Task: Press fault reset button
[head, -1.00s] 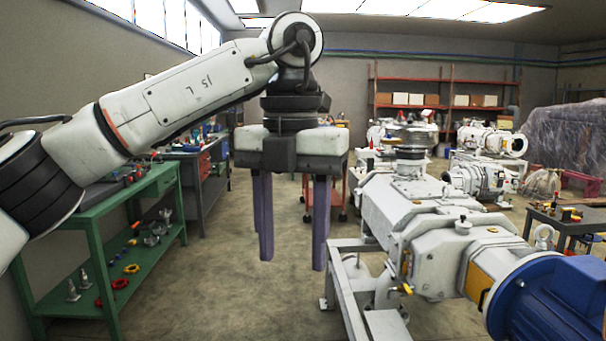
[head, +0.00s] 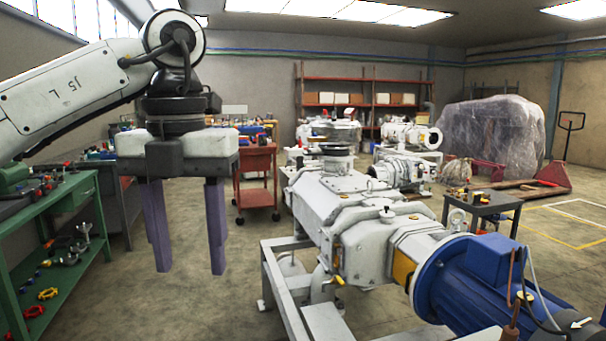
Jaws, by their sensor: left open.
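The screw vacuum pump (head: 340,205) is a large white machine on a grey frame (head: 277,280), right of centre in the head view. Its blue motor (head: 480,285) is at the lower right, with cables rising from the motor's near end. I cannot make out a fault reset button in this view. My left gripper (head: 188,270) points down with its two purple fingers apart and nothing between them. It hangs left of the pump, apart from it. My right gripper is not in view.
A green workbench (head: 75,240) with tools stands at the left. A red cart (head: 258,180) stands behind my left gripper. A small dark table (head: 483,207) is right of the pump. Open floor (head: 190,310) lies between the workbench and the pump.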

